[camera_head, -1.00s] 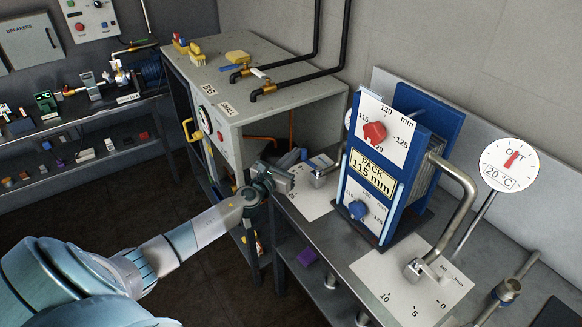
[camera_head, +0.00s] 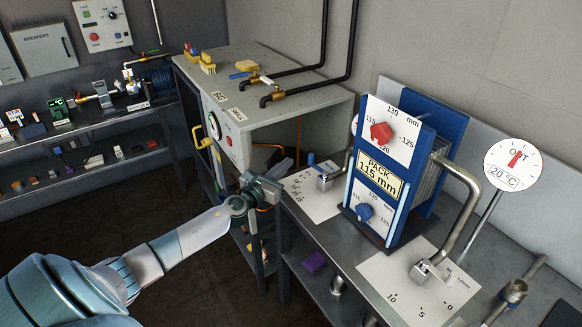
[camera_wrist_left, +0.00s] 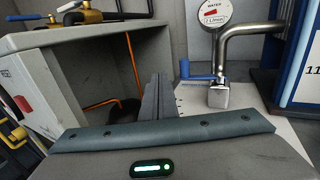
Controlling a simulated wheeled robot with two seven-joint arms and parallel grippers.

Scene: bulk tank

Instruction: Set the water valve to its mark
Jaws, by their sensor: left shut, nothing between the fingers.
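The water valve is a small metal block (camera_head: 326,182) on a white scale plate (camera_head: 313,202), on the left part of the steel bench. In the left wrist view the valve block (camera_wrist_left: 218,95) has a blue lever (camera_wrist_left: 197,77) pointing left, with a bent steel pipe above. The water gauge (camera_wrist_left: 213,12) with a red needle is above it. The marks on the plate are too small to read. My left gripper (camera_head: 284,168) is shut and empty, left of the valve and apart from it. Its fingers (camera_wrist_left: 158,96) show left of the lever. My right gripper is not in view.
A blue plate pack (camera_head: 392,170) with red and blue knobs stands right of the valve. A second valve (camera_head: 427,270) sits on another scale plate nearer the front. A grey cabinet (camera_head: 290,125) stands close behind my left gripper. A round dial (camera_head: 513,164) is at the right.

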